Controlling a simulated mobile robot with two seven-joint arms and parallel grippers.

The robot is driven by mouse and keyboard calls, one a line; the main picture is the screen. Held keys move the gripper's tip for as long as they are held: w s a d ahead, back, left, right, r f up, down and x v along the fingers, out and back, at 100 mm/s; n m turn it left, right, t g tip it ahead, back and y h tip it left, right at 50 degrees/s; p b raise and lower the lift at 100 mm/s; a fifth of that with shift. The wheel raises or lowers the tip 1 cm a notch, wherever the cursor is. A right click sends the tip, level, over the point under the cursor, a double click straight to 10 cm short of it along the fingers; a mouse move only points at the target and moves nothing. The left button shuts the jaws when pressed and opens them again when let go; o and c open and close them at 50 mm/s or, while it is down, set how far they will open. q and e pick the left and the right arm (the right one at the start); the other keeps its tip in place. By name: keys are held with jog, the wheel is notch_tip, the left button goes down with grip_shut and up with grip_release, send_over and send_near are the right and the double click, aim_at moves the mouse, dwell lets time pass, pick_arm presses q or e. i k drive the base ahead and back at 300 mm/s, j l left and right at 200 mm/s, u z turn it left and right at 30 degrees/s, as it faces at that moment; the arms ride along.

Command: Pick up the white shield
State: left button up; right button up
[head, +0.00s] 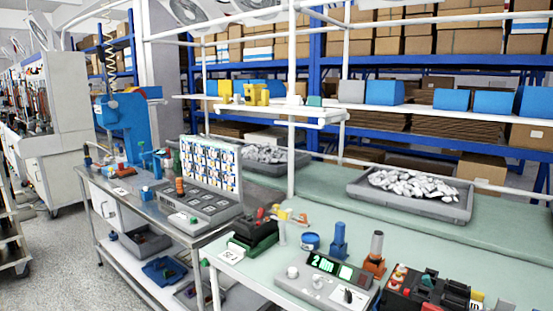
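I cannot single out one white shield for certain. Many small white and grey parts (412,186) lie heaped in a grey tray at the back right of the green-topped bench (340,228). A second heap of similar parts (268,154) lies in another tray farther left. They are too small to tell their shapes. Neither of my grippers is in view.
A grey test box with a green display (326,279) stands at the bench's front. A black and red fixture (425,292) is right of it, a blue holder (339,241) behind. A white post (291,150) rises at the bench. A blue press (122,128) stands left.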

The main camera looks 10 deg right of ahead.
aim_at(292, 100)
jog(key=z, duration=0.45)
jog(key=i+j+z, duration=0.1)
jog(key=z, duration=0.35)
jog(key=j+z, duration=0.15)
jog(key=z, duration=0.3)
jog(key=j+z, duration=0.1)
jog(key=z, duration=0.35)
jog(key=j+z, duration=0.85)
jog(key=j, duration=0.15)
jog(key=k+j+z, duration=0.1)
jog(key=j, duration=0.25)
jog(key=k+j+z, duration=0.1)
jog(key=j, duration=0.25)
jog(key=k+j+z, duration=0.1)
jog(key=j, duration=0.25)
jog(key=k, duration=0.1)
